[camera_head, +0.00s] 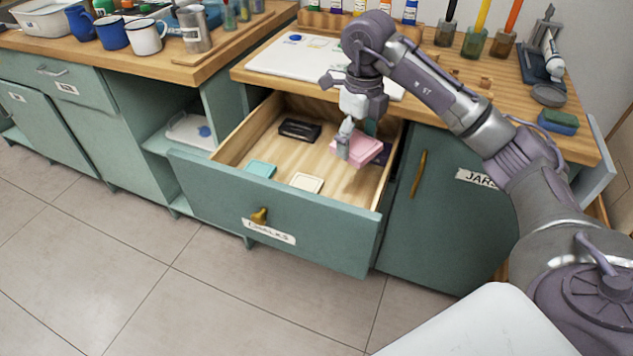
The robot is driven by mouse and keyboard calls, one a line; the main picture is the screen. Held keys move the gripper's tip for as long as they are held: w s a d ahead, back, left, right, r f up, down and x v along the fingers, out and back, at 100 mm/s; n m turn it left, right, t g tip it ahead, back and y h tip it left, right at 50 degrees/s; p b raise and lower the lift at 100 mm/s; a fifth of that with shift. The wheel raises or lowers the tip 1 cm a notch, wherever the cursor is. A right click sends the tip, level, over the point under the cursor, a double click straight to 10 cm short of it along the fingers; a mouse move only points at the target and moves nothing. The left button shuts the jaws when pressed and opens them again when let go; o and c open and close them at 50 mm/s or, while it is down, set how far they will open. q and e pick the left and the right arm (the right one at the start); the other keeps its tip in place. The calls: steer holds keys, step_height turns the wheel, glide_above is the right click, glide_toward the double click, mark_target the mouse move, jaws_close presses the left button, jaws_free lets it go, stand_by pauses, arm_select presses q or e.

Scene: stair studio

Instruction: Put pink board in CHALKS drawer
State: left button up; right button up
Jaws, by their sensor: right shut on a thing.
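The CHALKS drawer (318,228) is pulled open, with its label on the front below a brass knob. My right gripper (347,150) reaches down over the right part of the drawer and is shut on the pink board (366,150). The pink board is over or inside the drawer's right side; I cannot tell whether it touches the drawer floor. A dark purple piece (384,152) shows just behind it, partly hidden. My left gripper is not in view.
In the drawer lie a black item (299,130), a teal piece (261,169) and a cream piece (306,182). The counter (440,108) above holds a white board (290,62) and brushes in jars. A JARS cupboard (440,190) is shut at the right.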

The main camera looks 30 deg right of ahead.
steer(key=b, duration=0.2)
glide_above(351, 199)
steer(key=s+a, duration=0.2)
steer(key=f, duration=1.4)
steer(key=shift+d, duration=0.25)
step_height(351, 199, down, 4)
steer(key=shift+f, duration=0.1)
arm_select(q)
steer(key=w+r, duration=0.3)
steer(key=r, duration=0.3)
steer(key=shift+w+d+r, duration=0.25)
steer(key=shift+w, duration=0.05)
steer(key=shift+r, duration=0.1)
arm_select(e)
steer(key=o, duration=0.7)
steer(key=shift+f, duration=0.1)
steer(key=shift+c, duration=0.2)
steer(key=o, duration=0.3)
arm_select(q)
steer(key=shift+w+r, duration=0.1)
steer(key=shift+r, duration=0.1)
